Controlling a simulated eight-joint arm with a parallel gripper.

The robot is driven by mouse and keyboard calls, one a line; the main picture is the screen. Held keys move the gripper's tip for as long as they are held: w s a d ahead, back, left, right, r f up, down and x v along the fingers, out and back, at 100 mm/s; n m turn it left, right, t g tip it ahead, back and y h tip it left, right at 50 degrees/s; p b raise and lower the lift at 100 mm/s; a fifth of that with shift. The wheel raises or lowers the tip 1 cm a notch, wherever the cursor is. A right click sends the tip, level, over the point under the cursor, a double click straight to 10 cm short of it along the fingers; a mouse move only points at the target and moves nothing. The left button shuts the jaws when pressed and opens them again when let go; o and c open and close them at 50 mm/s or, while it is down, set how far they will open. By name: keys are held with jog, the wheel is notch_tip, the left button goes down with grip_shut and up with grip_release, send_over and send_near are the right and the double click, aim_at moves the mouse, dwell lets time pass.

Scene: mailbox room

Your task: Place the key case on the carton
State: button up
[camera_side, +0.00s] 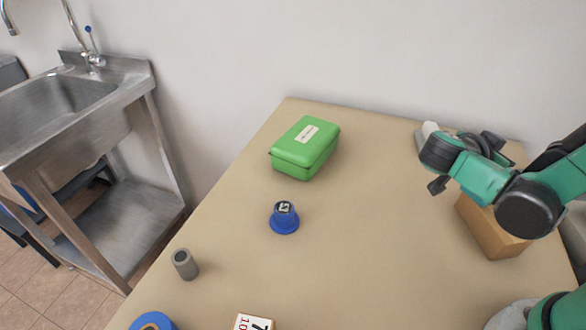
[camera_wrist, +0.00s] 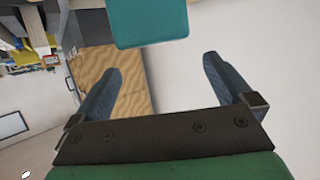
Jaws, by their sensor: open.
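The green case with a white label, which I take as the key case (camera_side: 305,148), lies closed and flat at the back middle of the table in the side view. The brown carton (camera_side: 490,230) stands at the table's right, partly hidden by my arm. My gripper (camera_wrist: 162,68) is open in the wrist view, with nothing between its fingers. In the side view it hangs above the right back of the table, apart from the case and near the carton. A brown surface (camera_wrist: 128,90) shows behind the left finger; I cannot tell whether it is the carton.
A blue round piece with a dark top (camera_side: 284,218), a grey cylinder (camera_side: 185,264), a blue ring (camera_side: 152,321) and a numbered white block (camera_side: 254,322) stand on the tan table (camera_side: 370,240). A metal sink (camera_side: 60,105) is at left. The table's middle right is clear.

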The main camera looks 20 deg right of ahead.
jog(key=w+a+r+n+t+y, duration=0.2)
jog(key=a+n+t+y, duration=0.5)
jog(key=n, duration=1.1)
jog(key=shift+w+a+r+y, duration=0.35)
jog(key=shift+w+a+y, duration=0.35)
jog(key=shift+a+y, duration=1.8)
jog(key=shift+d+y, duration=0.8)
